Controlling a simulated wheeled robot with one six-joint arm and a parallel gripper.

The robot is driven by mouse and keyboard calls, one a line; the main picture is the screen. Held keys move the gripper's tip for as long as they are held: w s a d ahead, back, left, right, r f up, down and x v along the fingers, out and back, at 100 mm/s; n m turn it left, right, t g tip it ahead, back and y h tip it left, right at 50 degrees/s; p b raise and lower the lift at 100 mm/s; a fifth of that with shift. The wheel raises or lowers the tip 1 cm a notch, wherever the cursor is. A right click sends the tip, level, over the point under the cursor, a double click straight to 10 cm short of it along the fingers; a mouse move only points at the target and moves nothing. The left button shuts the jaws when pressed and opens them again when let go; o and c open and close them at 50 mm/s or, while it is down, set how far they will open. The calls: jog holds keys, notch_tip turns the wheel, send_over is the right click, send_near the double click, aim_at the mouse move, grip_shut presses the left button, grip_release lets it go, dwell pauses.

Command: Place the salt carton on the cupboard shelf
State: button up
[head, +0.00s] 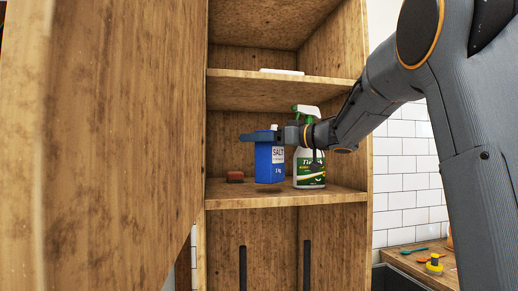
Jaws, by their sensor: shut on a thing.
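The salt carton (269,164) is blue with a white label and is upright in the lower open compartment of the wooden cupboard. My gripper (262,137) is shut on its top part. The carton's base looks at or just above the cupboard shelf (230,198); I cannot tell whether it touches. My arm reaches in from the right, in front of part of the spray bottle.
A white and green spray bottle (309,169) stands close to the right of the carton. A small red-brown object (235,177) lies to the left. A white flat item (282,71) lies on the upper shelf (240,88). An open wooden door (110,150) fills the left.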

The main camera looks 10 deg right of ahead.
aim_at(278, 147)
jog(key=shift+f, duration=1.2)
jog(key=o, duration=2.1)
jog(key=shift+f, duration=0.2)
jog(key=shift+r, duration=0.1)
jog(key=b+v, duration=0.2)
jog(key=v, duration=1)
jog(key=shift+r, duration=0.1)
